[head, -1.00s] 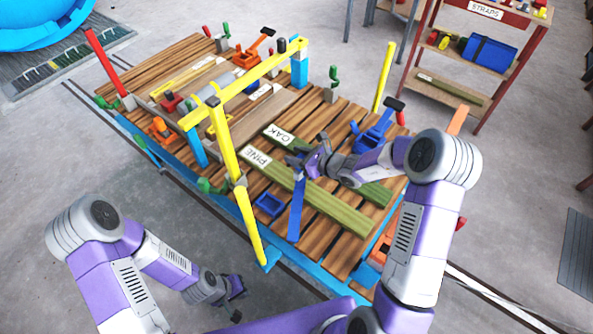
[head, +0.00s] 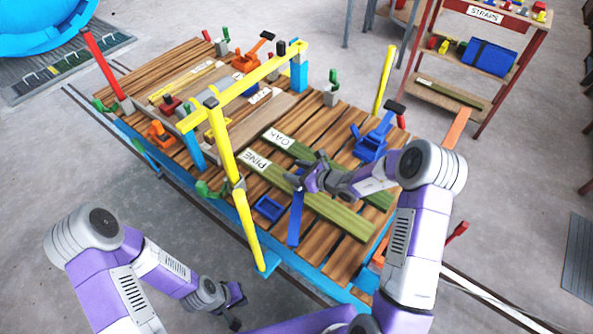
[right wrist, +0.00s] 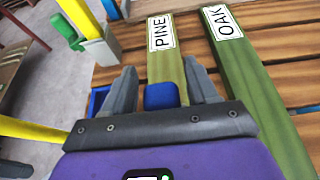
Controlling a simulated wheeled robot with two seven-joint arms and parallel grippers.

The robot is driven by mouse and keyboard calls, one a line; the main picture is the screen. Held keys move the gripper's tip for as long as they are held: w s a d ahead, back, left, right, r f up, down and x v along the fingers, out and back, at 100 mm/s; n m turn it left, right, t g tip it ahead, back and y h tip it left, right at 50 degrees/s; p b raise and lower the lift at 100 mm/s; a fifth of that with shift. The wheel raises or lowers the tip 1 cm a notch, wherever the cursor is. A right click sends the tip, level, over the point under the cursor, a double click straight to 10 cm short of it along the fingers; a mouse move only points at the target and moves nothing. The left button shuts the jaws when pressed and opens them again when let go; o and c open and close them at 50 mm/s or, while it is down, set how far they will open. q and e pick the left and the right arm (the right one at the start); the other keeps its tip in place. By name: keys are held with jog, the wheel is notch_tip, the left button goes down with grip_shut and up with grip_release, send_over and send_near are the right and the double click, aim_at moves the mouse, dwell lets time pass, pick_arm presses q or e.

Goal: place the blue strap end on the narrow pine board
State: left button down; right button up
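The narrow pine board (head: 335,213) is a green-brown plank with a PINE label, lying on the slatted deck; it also shows in the right wrist view (right wrist: 165,66). The blue strap end (right wrist: 161,96) is a small blue block over the pine board, between the fingers of my right gripper (right wrist: 160,75). Gaps show on both sides of it, so the fingers look open around it. Whether it touches the board is hidden. A blue strap (head: 294,226) hangs below my right gripper in the head view. My left gripper (head: 238,305) is open and empty, low in front of the deck.
A yellow frame (head: 225,150) stands left of my right gripper. A blue tray (head: 269,208) and a blue ratchet (head: 371,143) are nearby. A red strap shelf (head: 497,14) stands at the back right.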

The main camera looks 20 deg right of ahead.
jog(key=shift+o, duration=0.4)
jog(key=shift+r, duration=0.1)
jog(key=shift+d+r, duration=0.1)
jog(key=shift+r, duration=0.1)
jog(key=p+v, duration=0.2)
jog(key=v, duration=0.5)
jog(key=shift+s+d, duration=0.1)
jog(key=shift+s, duration=0.1)
